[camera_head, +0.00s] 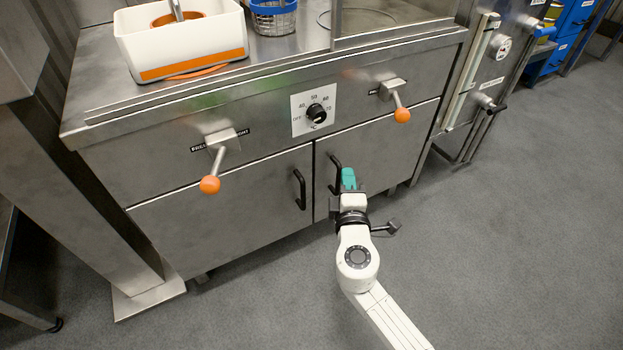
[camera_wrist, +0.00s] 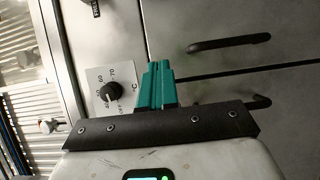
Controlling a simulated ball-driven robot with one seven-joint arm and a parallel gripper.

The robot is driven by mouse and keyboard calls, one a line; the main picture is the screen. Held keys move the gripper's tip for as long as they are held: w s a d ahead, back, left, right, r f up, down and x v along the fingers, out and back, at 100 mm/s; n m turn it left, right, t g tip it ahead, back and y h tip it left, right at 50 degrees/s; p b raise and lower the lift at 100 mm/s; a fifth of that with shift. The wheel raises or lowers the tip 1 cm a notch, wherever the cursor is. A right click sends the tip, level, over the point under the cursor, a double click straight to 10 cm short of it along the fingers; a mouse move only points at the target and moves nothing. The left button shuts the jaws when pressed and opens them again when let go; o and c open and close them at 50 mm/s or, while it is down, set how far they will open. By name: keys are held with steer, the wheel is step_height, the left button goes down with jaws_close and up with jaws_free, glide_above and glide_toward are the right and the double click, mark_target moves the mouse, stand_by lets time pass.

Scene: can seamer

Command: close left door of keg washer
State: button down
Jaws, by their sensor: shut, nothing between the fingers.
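The keg washer appears to be the steel cabinet with two front doors below a dial. In the head view its left door (camera_head: 225,215) looks flush with the front, with a black bar handle (camera_head: 299,189) near the middle seam. My gripper (camera_head: 348,178) has teal fingers, shut and empty, in front of the right door (camera_head: 385,145) beside that door's handle (camera_head: 334,173). In the wrist view the shut fingers (camera_wrist: 155,84) show near the seam. The right handle (camera_wrist: 228,43) is above them; the left handle (camera_wrist: 262,102) is partly hidden behind my gripper's dark plate.
Two orange-knobbed levers (camera_head: 209,184) (camera_head: 402,115) stick out above the doors, either side of the dial (camera_head: 316,113). A white container (camera_head: 180,45) and a wire basket (camera_head: 273,20) stand on top. A steel leg (camera_head: 110,225) stands at left. The grey floor in front is clear.

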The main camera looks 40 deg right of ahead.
steer(key=s+d, duration=0.3)
steer(key=s, duration=0.4)
steer(key=shift+s+d, duration=0.2)
steer(key=shift+d, duration=0.2)
steer(key=shift+r, duration=0.15)
steer(key=s+f+m+g+y+p, duration=0.2)
steer(key=s+f+m+g, duration=0.2)
steer(key=s+m+g, duration=0.5)
steer(key=s+a+f+g+y+p, duration=0.1)
steer(key=s+a+f+y, duration=0.3)
steer(key=a, duration=0.5)
steer(key=s+a+f+g+y, duration=0.1)
steer(key=a+f+g+y, duration=0.1)
steer(key=a+y, duration=0.6)
step_height(320, 180, up, 38)
steer(key=a+h+p, duration=0.1)
steer(key=p, duration=3.7)
